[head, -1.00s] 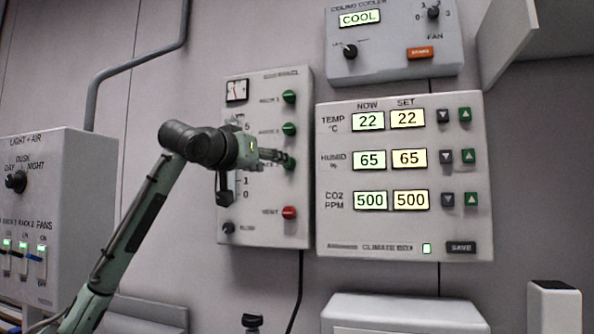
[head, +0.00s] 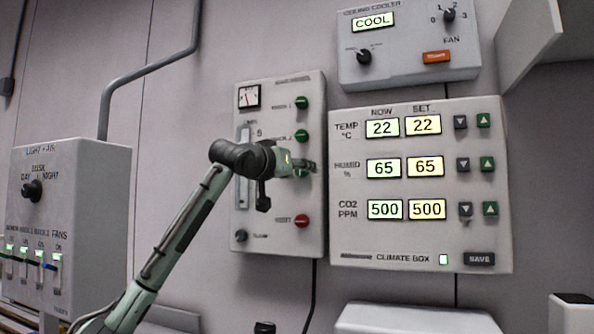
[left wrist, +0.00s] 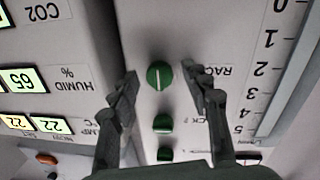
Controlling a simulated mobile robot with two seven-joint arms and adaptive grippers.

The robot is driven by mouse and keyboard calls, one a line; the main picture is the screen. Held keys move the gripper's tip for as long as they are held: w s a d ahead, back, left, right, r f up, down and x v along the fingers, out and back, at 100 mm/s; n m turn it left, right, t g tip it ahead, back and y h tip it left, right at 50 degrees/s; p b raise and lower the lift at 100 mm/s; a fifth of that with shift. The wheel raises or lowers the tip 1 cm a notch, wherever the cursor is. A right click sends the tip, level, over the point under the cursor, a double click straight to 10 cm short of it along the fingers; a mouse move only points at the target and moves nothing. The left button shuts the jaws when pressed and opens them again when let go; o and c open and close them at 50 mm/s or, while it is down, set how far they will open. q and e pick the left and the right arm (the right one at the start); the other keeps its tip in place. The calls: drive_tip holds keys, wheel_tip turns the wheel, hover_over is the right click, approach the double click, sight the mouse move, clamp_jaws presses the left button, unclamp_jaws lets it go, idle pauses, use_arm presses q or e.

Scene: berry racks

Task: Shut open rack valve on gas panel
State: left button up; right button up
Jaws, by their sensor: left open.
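The gas panel (head: 262,215) hangs on the wall left of the climate box, with a column of three green valve knobs. The top knob (head: 302,103) and middle knob (head: 302,136) show clearly in the head view. The lowest green knob (head: 301,173) is partly hidden by my left gripper (head: 306,164). In the left wrist view, my left gripper (left wrist: 159,71) is open, with one finger on each side of the lowest green knob (left wrist: 159,78). A pale line on that knob runs up-down in this view. I cannot tell whether the fingers touch it. My right gripper is not in view.
A red knob (head: 302,221) sits below the green ones. The climate box (head: 345,222) is close on the right, with the ceiling cooler box (head: 400,72) above it. A light and air box (head: 95,190) stands at left.

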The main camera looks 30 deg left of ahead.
use_arm(q)
drive_tip(key=shift+c, duration=0.5)
clamp_jaws()
